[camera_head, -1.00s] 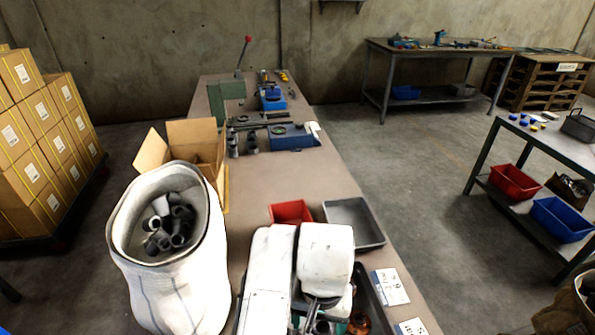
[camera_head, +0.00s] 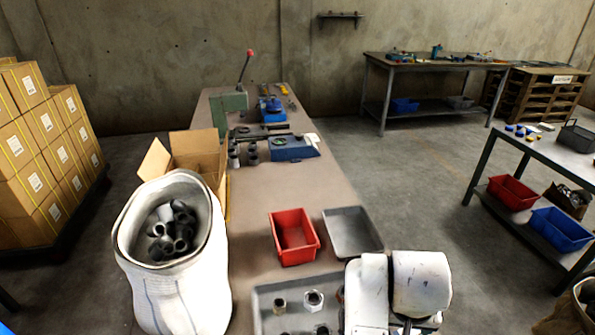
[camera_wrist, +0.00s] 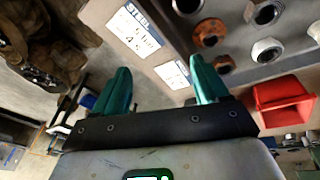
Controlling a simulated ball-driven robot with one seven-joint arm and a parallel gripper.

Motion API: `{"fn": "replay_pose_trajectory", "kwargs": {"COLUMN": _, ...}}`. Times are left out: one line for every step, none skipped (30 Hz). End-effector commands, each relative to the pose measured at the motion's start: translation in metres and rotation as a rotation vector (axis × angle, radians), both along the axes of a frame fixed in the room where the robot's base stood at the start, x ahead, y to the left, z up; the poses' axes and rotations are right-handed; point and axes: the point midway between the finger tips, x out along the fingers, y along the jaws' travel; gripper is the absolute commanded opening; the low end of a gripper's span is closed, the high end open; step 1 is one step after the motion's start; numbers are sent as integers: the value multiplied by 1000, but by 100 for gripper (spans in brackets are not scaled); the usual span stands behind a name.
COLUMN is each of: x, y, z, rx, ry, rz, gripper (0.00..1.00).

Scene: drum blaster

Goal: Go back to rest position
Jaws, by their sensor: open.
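My gripper shows in the wrist view (camera_wrist: 160,92) with its two teal fingers spread wide apart and nothing between them. In the head view my white arm (camera_head: 398,285) stands at the lower right, over the near right part of the long workbench (camera_head: 262,178); the fingers are hidden there. A grey tray (camera_head: 270,296) with several metal nuts and fittings lies left of my arm. The tray also shows in the wrist view (camera_wrist: 222,35), with rusty and grey fittings in it, beyond the fingers and to the right.
A red bin (camera_head: 294,238) and an empty grey tray (camera_head: 352,233) stand mid-bench. A white sack (camera_head: 180,285) of dark pipe fittings and an open carton (camera_head: 195,155) are at the left. A press (camera_head: 232,108) stands at the far end. A side table (camera_head: 560,150) is at the right.

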Motion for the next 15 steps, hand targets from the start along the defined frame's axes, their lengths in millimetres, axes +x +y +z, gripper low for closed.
{"fn": "replay_pose_trajectory", "kwargs": {"x": -7, "y": -27, "z": -4, "rx": -35, "ry": -11, "rz": -4, "gripper": 74}}
{"fn": "replay_pose_trajectory", "kwargs": {"x": -10, "y": -40, "z": -5, "rx": -51, "ry": -19, "rz": -2, "gripper": 74}}
{"fn": "replay_pose_trajectory", "kwargs": {"x": -17, "y": -56, "z": -8, "rx": -71, "ry": -26, "rz": 6, "gripper": 74}}
{"fn": "replay_pose_trajectory", "kwargs": {"x": -22, "y": -67, "z": -11, "rx": -85, "ry": -30, "rz": 13, "gripper": 74}}
{"fn": "replay_pose_trajectory", "kwargs": {"x": -29, "y": -77, "z": -14, "rx": -97, "ry": -31, "rz": 22, "gripper": 74}}
{"fn": "replay_pose_trajectory", "kwargs": {"x": -38, "y": -89, "z": -19, "rx": -109, "ry": -30, "rz": 34, "gripper": 74}}
{"fn": "replay_pose_trajectory", "kwargs": {"x": -46, "y": -96, "z": -23, "rx": -116, "ry": -27, "rz": 45, "gripper": 74}}
{"fn": "replay_pose_trajectory", "kwargs": {"x": -55, "y": -103, "z": -27, "rx": -122, "ry": -24, "rz": 55, "gripper": 74}}
{"fn": "replay_pose_trajectory", "kwargs": {"x": -68, "y": -111, "z": -34, "rx": -127, "ry": -15, "rz": 70, "gripper": 74}}
{"fn": "replay_pose_trajectory", "kwargs": {"x": -78, "y": -116, "z": -39, "rx": -127, "ry": -8, "rz": 82, "gripper": 74}}
{"fn": "replay_pose_trajectory", "kwargs": {"x": -88, "y": -120, "z": -45, "rx": -123, "ry": -1, "rz": 92, "gripper": 74}}
{"fn": "replay_pose_trajectory", "kwargs": {"x": -103, "y": -124, "z": -53, "rx": -117, "ry": 13, "rz": 107, "gripper": 74}}
{"fn": "replay_pose_trajectory", "kwargs": {"x": -115, "y": -125, "z": -59, "rx": -109, "ry": 24, "rz": 118, "gripper": 74}}
{"fn": "replay_pose_trajectory", "kwargs": {"x": -128, "y": -126, "z": -65, "rx": -99, "ry": 35, "rz": 129, "gripper": 74}}
{"fn": "replay_pose_trajectory", "kwargs": {"x": -144, "y": -125, "z": -73, "rx": -82, "ry": 49, "rz": 143, "gripper": 74}}
